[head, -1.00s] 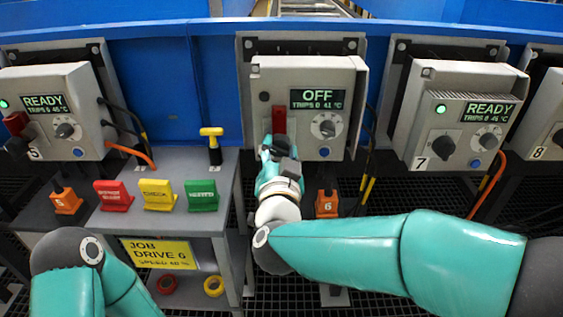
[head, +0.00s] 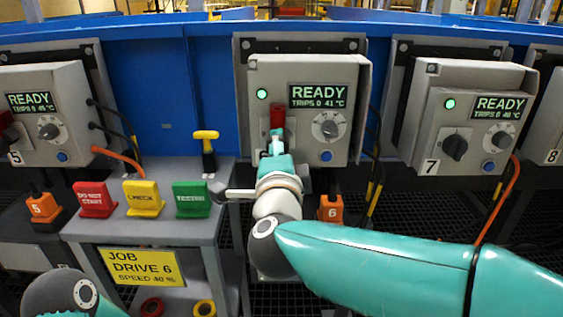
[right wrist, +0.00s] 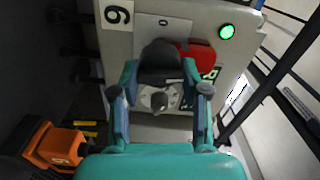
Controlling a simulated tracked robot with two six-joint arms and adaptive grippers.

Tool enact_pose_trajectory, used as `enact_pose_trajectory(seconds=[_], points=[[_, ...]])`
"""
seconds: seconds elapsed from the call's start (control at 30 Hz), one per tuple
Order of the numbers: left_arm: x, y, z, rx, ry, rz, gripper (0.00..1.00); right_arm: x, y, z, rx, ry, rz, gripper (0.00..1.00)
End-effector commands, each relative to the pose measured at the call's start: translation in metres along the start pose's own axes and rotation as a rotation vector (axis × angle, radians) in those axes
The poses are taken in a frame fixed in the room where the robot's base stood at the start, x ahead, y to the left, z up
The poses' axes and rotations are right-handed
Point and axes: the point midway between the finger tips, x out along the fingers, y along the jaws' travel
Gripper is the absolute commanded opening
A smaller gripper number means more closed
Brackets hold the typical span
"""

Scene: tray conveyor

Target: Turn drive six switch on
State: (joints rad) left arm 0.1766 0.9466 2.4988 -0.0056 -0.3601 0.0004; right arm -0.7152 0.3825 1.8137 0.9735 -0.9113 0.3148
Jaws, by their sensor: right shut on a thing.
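The drive six box (head: 348,75) stands in the middle of the head view. Its display (head: 318,97) reads READY, TRIPS 0, 41 °C, and its green lamp (head: 262,94) is lit. The drive six switch has a red part (head: 277,115) that points up in the head view. In the right wrist view, its black knob (right wrist: 160,60) and red part (right wrist: 195,56) show beyond my fingers. My right gripper (head: 276,142) is at the switch; its fingers (right wrist: 160,92) are shut on it, though the contact is partly hidden. My left gripper is out of view.
A bench with red (head: 95,199), yellow (head: 142,197) and green (head: 191,199) signs stands at left. A card (head: 142,266) reads JOB DRIVE 6. An orange plug marked 6 (head: 330,209) is below the box. The drive seven box (head: 466,115) is at right.

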Motion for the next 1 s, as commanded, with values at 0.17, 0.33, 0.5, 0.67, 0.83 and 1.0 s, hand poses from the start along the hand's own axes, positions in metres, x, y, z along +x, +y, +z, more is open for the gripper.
enact_pose_trajectory(seconds=[0.17,0.33,0.5,0.67,0.83,1.0], points=[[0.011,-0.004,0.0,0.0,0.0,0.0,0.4,0.001,0.007,-0.002,0.104,0.007,0.008,0.1],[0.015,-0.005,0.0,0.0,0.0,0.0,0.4,0.001,0.006,-0.002,0.161,0.007,0.009,0.1],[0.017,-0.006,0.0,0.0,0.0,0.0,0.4,0.001,0.006,-0.002,0.185,0.008,0.01,0.1],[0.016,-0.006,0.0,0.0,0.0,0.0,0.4,0.001,0.006,-0.002,0.189,0.008,0.011,0.1],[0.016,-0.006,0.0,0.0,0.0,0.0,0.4,0.001,0.007,-0.002,0.188,0.008,0.012,0.1],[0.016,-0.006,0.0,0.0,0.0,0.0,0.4,0.001,0.007,-0.002,0.187,0.007,0.011,0.65]])
